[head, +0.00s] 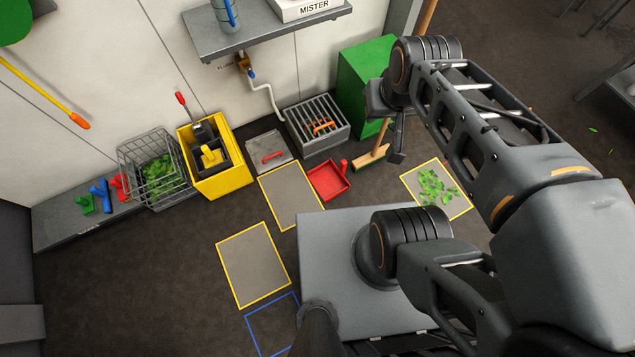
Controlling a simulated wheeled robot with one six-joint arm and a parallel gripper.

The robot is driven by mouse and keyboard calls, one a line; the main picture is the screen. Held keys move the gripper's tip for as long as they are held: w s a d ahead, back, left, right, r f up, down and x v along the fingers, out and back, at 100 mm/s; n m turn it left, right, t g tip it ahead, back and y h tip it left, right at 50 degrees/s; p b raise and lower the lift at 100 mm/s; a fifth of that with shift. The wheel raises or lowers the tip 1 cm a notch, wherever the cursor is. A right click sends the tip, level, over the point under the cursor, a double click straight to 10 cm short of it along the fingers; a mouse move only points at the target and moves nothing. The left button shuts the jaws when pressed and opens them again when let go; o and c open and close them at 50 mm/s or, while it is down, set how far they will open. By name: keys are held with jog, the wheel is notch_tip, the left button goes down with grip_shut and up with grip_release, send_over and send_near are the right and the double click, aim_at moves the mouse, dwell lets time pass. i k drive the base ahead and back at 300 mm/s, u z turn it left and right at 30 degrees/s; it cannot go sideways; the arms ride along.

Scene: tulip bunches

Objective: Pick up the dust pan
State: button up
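The red dust pan (327,183) lies on the dark floor near the middle of the head view, with its short red handle at its upper right. It is beside a yellow-bordered grey mat and in front of the grated drain box. My gripper (397,157) hangs up and to the right of the dust pan, apart from it in the picture. Its fingers are seen from the side and partly overlap, so their opening is unclear. I see nothing held in it.
A broom (370,158) stands between the dust pan and my gripper, by a green box (362,75). A grated box (318,124), lidded grey box (270,150) and yellow mop bucket (228,181) line the wall. Leaves cover a yellow-bordered mat (457,206).

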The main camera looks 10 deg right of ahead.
aim_at(328, 181)
jog(key=z, duration=2.4)
jog(key=i, duration=0.65)
jog(key=u, duration=3.85)
jog(key=i, duration=0.5)
